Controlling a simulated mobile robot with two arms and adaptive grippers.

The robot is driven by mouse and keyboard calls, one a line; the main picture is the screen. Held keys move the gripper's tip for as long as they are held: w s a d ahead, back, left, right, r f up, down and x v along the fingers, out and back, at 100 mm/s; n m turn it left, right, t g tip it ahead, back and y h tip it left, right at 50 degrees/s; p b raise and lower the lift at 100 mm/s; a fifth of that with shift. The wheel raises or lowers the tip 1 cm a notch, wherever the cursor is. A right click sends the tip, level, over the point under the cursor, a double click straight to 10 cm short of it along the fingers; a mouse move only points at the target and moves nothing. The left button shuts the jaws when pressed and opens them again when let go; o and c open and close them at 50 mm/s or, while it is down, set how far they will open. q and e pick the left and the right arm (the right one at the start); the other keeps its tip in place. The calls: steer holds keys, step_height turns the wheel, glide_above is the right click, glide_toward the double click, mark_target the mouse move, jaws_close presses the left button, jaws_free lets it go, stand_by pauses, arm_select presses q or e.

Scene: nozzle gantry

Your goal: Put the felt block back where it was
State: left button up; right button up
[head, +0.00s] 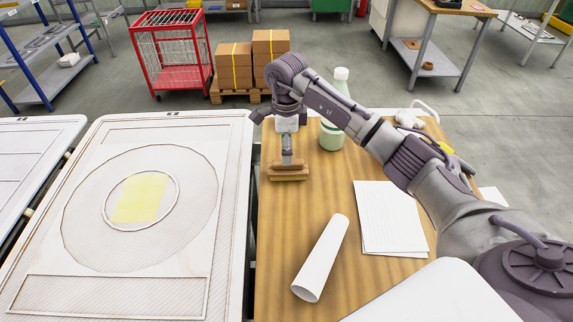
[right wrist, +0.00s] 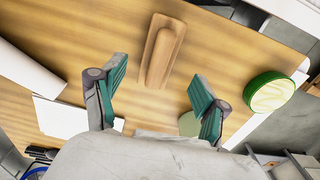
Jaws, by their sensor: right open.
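The felt block (head: 289,173), a brown block with a rounded grip on top, lies on the wooden table near its left edge. My right gripper (head: 287,158) is directly above the block, pointing down. In the right wrist view the block (right wrist: 163,45) lies ahead of the spread fingers (right wrist: 160,76), which are open and empty. The block's underside is hidden. My left gripper is not in view.
A bottle (head: 332,135) with green contents stands right behind the gripper. A white paper roll (head: 322,258) and paper sheets (head: 390,225) lie nearer on the table (head: 280,235). Left, across a gap, is a large white panel (head: 228,140) with a yellow patch (head: 140,198).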

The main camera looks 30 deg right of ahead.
step_height(320, 180, up, 4)
steer(key=shift+r+b, duration=0.25)
steer(key=shift+b, duration=0.1)
